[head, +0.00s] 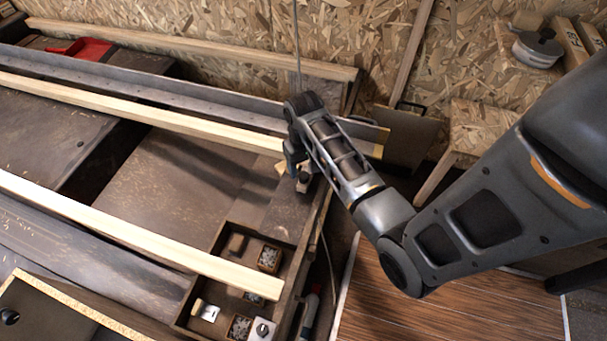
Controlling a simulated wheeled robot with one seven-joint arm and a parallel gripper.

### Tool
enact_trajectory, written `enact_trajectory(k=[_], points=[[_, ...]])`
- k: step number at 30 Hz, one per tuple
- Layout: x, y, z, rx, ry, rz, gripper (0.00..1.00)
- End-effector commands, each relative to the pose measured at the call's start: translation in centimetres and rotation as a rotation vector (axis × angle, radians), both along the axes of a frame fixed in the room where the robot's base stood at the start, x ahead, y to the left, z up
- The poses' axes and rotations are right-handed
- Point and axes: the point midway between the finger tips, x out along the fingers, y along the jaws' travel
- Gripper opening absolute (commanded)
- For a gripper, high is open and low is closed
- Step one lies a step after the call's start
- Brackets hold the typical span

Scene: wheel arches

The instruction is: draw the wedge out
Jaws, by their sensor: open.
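My gripper (297,177) points down at the right end of the bench, just below the end of the middle pale wooden strip (190,122). Its jaws are open, though the arm's wrist partly covers them. A small pale wooden piece (281,168), which may be the wedge, shows at the left side of the fingers, close to the strip's end. A small light-coloured block (303,186) also shows by the fingertips. I cannot tell from this view whether either touches the jaws, and most of that spot is hidden.
A long metal rail (150,88) runs behind the strip. Another pale strip (140,236) crosses the front, over a compartmented wooden tray (186,310) of small parts. A red tray (88,49) lies at the back left. The bench's right edge is close to my gripper.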

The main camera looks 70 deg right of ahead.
Motion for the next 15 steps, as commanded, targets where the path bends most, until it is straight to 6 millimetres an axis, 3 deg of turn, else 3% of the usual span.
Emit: enact_trajectory(k=[6,15], points=[[0.0,0.0,-3.0,-0.001,-0.001,0.001,0.61],[0.0,0.0,-3.7,-0.001,-0.001,0.001,0.61]])
